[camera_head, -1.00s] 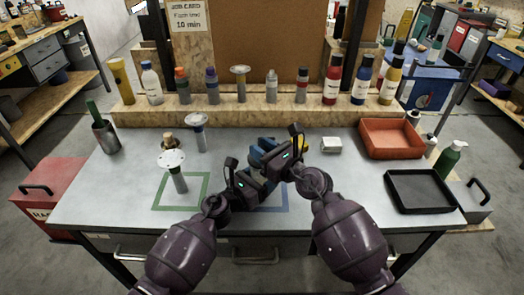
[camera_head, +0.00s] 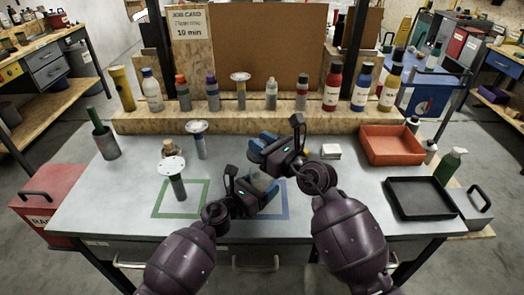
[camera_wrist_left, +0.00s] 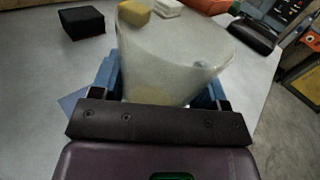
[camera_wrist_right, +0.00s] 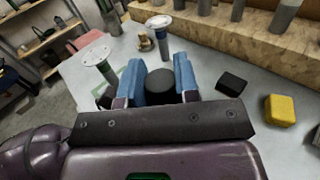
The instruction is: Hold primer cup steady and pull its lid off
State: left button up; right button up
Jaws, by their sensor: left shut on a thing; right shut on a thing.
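The primer cup (camera_wrist_left: 172,60), pale and translucent, is between my left gripper's blue fingers (camera_wrist_left: 165,82) in the left wrist view. In the head view my left gripper (camera_head: 262,184) holds it over the blue-outlined square, and the cup is mostly hidden. My right gripper (camera_head: 264,147) is farther back and apart from the left one. In the right wrist view its blue fingers (camera_wrist_right: 160,78) are shut on a dark round piece, which looks like the lid (camera_wrist_right: 160,84). No lid shows on the cup in the left wrist view.
A black block (camera_wrist_right: 232,81) and a yellow block (camera_wrist_right: 280,110) lie on the bench. Green-outlined square (camera_head: 158,211) and blue-outlined square (camera_head: 286,205) mark the top. A red tray (camera_head: 392,158) and black tray (camera_head: 422,210) are right. Bottles line the back ledge.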

jog(key=shift+r, duration=0.25)
pick_arm(q)
jog(key=o, duration=1.4)
jog(key=shift+c, duration=0.2)
